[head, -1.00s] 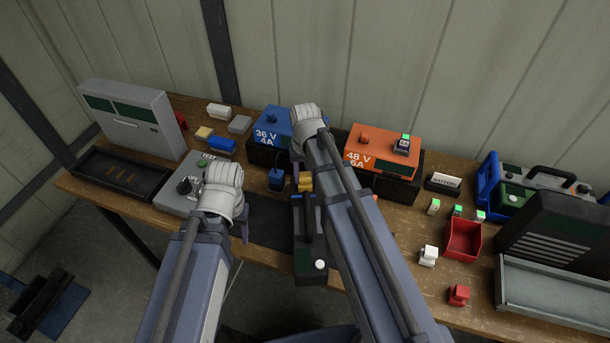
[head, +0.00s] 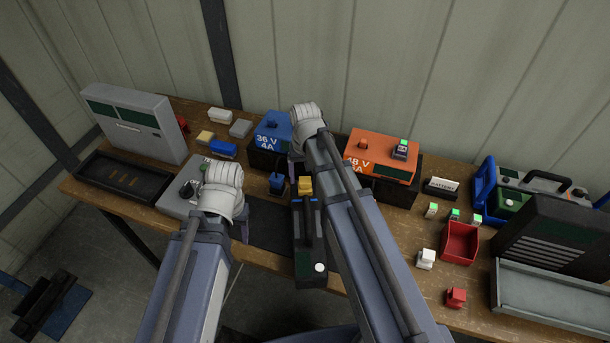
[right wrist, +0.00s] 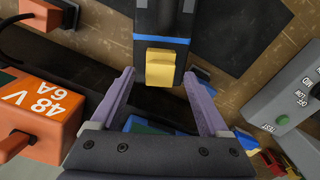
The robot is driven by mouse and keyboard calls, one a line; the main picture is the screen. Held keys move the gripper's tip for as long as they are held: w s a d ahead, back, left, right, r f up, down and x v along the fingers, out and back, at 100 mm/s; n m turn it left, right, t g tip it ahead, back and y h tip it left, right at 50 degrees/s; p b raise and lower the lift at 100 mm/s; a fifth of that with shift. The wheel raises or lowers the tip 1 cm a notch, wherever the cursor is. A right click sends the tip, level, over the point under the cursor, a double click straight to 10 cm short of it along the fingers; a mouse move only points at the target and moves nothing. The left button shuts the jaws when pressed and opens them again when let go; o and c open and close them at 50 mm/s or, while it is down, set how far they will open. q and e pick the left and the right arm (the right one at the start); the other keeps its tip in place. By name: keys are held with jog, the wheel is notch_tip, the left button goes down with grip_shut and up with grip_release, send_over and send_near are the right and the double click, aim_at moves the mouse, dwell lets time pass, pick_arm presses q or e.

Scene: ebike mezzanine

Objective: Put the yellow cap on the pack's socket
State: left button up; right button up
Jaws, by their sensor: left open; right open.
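The yellow cap (head: 305,186) sits at the far end of the dark pack (head: 309,262), against its blue-banded end. The right wrist view shows the cap (right wrist: 160,68) at the end of the pack (right wrist: 161,22); the socket itself is hidden. My right gripper (right wrist: 160,80) is open, its fingers on either side of the cap with gaps visible. In the head view its arm hides most of this gripper. My left gripper (head: 245,230) is open and empty, low over the dark mat left of the pack.
A blue 36 V charger (head: 272,133) and an orange 48 V charger (head: 380,155) stand behind. A grey tester (head: 178,200) is at left. A dark blue plug (head: 277,182) stands left of the cap. A red bin (head: 460,243) and small blocks are at right.

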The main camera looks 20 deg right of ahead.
jog(key=shift+r+p, duration=2.3)
jog(key=shift+r, duration=0.5)
jog(key=shift+r, duration=0.15)
notch_tip(320, 180, up, 6)
jog(key=p, duration=0.6)
jog(key=shift+f, duration=0.25)
